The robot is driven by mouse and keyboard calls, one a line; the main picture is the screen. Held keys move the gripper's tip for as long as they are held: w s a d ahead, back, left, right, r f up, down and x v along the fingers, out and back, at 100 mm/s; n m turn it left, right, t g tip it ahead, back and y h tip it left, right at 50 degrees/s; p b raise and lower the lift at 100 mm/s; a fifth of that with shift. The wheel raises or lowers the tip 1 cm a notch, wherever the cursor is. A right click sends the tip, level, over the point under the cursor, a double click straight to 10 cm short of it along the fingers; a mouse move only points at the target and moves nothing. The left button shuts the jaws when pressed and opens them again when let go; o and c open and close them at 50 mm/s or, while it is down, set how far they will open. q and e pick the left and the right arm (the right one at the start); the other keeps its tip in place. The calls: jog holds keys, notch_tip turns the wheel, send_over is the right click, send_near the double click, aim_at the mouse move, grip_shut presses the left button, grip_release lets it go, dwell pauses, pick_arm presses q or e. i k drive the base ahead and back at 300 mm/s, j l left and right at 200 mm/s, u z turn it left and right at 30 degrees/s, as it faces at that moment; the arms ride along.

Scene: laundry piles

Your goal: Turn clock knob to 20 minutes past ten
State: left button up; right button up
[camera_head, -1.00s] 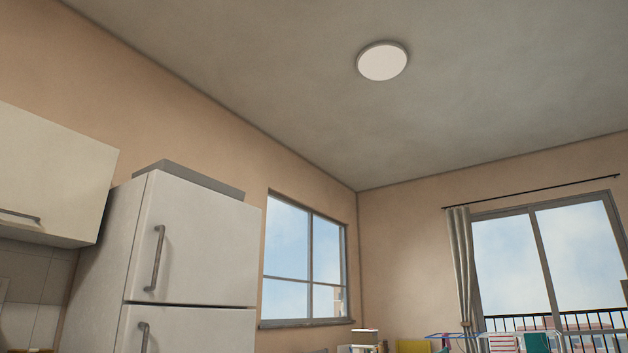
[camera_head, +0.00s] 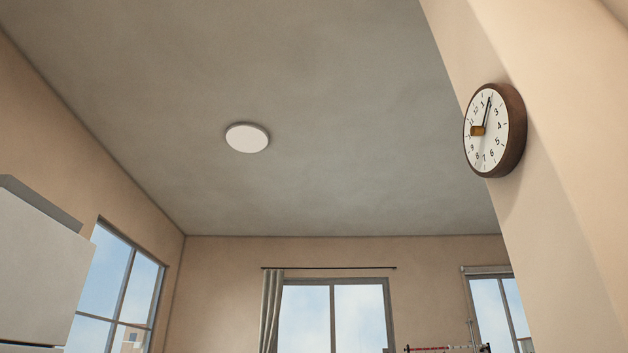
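A round wall clock (camera_head: 497,130) with a dark brown rim and a white face hangs high on the wall at the right. Its face is seen at an angle and looks rotated. A small orange-brown knob (camera_head: 477,130) sits left of the middle of the face. A dark hand points up toward the upper right of the dial; the exact time is hard to read. Neither of my grippers is in view.
The view tilts up at the ceiling, with a round lamp (camera_head: 247,138). A fridge (camera_head: 38,270) stands at the left edge. Windows and a curtain (camera_head: 271,310) are at the back. The wall carrying the clock (camera_head: 570,200) fills the right side. The floor is out of view.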

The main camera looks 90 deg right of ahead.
aim_at(475, 131)
jog(key=j+z, duration=0.1)
jog(key=z, duration=2.3)
